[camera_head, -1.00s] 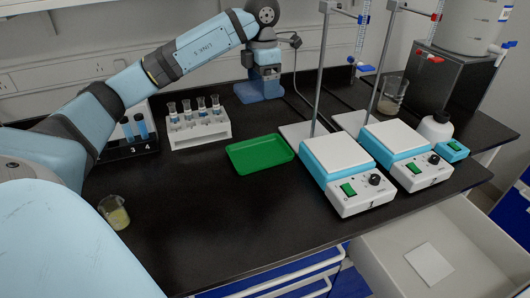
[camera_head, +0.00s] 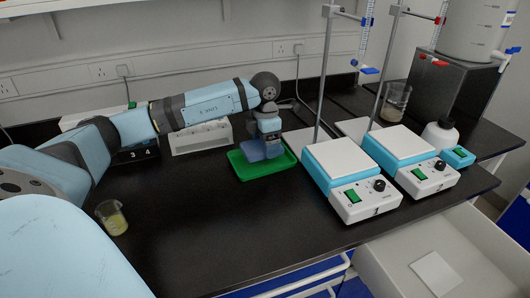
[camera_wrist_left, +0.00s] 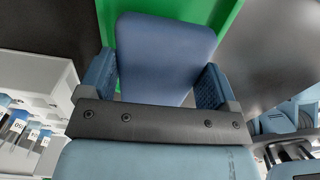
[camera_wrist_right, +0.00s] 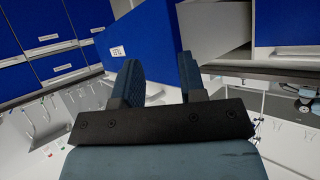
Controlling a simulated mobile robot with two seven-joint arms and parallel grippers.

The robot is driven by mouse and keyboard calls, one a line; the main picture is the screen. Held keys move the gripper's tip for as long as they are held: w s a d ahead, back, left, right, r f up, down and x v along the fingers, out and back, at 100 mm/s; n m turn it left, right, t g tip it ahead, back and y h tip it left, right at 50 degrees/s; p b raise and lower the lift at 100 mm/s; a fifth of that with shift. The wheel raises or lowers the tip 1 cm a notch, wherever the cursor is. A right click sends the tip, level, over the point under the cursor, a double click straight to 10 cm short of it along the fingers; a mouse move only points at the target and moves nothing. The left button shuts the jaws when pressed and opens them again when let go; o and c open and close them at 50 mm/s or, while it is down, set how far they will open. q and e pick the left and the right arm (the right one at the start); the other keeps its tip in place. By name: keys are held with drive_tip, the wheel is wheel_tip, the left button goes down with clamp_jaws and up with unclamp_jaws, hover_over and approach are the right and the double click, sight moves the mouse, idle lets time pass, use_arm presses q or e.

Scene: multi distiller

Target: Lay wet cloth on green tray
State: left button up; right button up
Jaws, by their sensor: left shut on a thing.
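The wet cloth, a blue folded piece (camera_head: 256,154), is held by my left gripper (camera_head: 268,146) over the green tray (camera_head: 255,172). In the left wrist view the cloth (camera_wrist_left: 165,55) sits between the two fingers of the left gripper (camera_wrist_left: 157,78), with the green tray (camera_wrist_left: 226,14) behind it. Whether the cloth touches the tray surface cannot be told. Arm and cloth hide the tray's back part. My right gripper (camera_wrist_right: 160,82) shows only in the right wrist view, with fingers apart and nothing between them, away from the bench top.
Two hot plates with stands (camera_head: 340,158) (camera_head: 400,147) are right of the tray. A white tube rack (camera_head: 200,140), partly hidden by my arm, is to its left. A beaker with yellowish liquid (camera_head: 112,218) stands front left. An open drawer (camera_head: 400,262) is front right. The front bench is clear.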

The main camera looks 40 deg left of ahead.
use_arm(q)
drive_tip(key=shift+f, duration=1.65)
drive_tip(key=shift+f+b, duration=0.2)
drive_tip(key=shift+b, duration=0.1)
drive_tip(key=o, duration=0.7)
drive_tip(key=shift+r, duration=0.1)
wheel_tip(320, 180, up, 12)
drive_tip(key=shift+r+p, duration=0.15)
drive_tip(key=shift+p, duration=0.85)
